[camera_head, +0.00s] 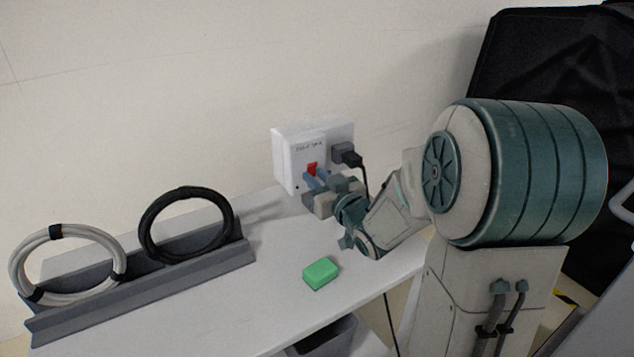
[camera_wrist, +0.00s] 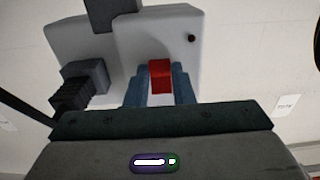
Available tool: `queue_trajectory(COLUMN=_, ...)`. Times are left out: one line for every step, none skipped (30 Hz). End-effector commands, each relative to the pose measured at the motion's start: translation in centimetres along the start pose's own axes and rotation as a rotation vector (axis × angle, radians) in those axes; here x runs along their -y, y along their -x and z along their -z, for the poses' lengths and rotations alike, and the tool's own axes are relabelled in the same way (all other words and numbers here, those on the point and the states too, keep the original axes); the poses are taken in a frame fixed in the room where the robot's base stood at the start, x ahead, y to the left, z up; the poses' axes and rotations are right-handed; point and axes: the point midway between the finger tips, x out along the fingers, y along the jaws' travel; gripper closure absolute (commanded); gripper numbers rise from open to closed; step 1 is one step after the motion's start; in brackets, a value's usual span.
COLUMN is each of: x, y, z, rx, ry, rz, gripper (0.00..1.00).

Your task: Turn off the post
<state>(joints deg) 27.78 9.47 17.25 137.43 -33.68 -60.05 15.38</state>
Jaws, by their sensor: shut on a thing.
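The post is a white box (camera_head: 290,150) on the wall above the table's back edge, with a red switch (camera_head: 312,168) on its front and a black plug beside the switch. My gripper (camera_head: 315,180) is at the front of the box, its blue fingers at the switch. In the wrist view the red switch (camera_wrist: 160,76) sits between the two blue fingertips, which are close on either side of it. The box (camera_wrist: 150,40) fills the upper middle of that view, with a small dark red dot at its upper right. The lower part of the switch is hard to make out.
A black plug (camera_head: 346,154) with a hanging cable is right of the switch. A green block (camera_head: 320,273) lies on the white table (camera_head: 270,318). A grey rack (camera_head: 150,285) at left holds a white coil (camera_head: 30,245) and a black coil (camera_head: 146,228). A black cover (camera_head: 560,60) stands at right.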

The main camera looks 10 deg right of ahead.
Motion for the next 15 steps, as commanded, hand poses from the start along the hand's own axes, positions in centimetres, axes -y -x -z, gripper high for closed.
queue_trajectory(x=0.03, y=-0.01, z=0.08, rx=-0.002, ry=0.0, rz=0.001, gripper=1.0)
queue_trajectory(x=0.03, y=-0.01, z=0.08, rx=-0.002, ry=0.0, rz=0.001, gripper=1.0)
queue_trajectory(x=0.03, y=-0.01, z=0.08, rx=-0.002, ry=0.0, rz=0.001, gripper=1.0)
queue_trajectory(x=0.03, y=-0.01, z=0.08, rx=-0.002, ry=0.0, rz=0.001, gripper=0.73)
queue_trajectory(x=0.03, y=-0.01, z=0.07, rx=-0.001, ry=0.0, rz=0.001, gripper=0.64)
queue_trajectory(x=0.02, y=-0.01, z=0.07, rx=-0.001, ry=0.0, rz=0.001, gripper=0.56)
queue_trajectory(x=0.02, y=-0.01, z=0.06, rx=-0.001, ry=0.0, rz=0.001, gripper=0.56)
queue_trajectory(x=0.01, y=-0.01, z=0.06, rx=-0.001, ry=0.0, rz=0.001, gripper=0.56)
queue_trajectory(x=0.01, y=-0.01, z=0.05, rx=-0.001, ry=0.0, rz=0.001, gripper=0.56)
queue_trajectory(x=0.01, y=0.0, z=0.05, rx=-0.001, ry=0.0, rz=0.0, gripper=0.56)
queue_trajectory(x=0.0, y=0.0, z=0.04, rx=-0.001, ry=0.0, rz=0.0, gripper=0.56)
queue_trajectory(x=0.0, y=0.0, z=0.04, rx=0.0, ry=0.0, rz=0.0, gripper=0.56)
queue_trajectory(x=-0.01, y=0.01, z=0.03, rx=0.0, ry=0.0, rz=0.0, gripper=0.56)
queue_trajectory(x=-0.01, y=0.03, z=0.03, rx=0.0, ry=0.0, rz=0.0, gripper=0.56)
queue_trajectory(x=-0.02, y=0.14, z=0.02, rx=0.0, ry=0.0, rz=0.0, gripper=0.56)
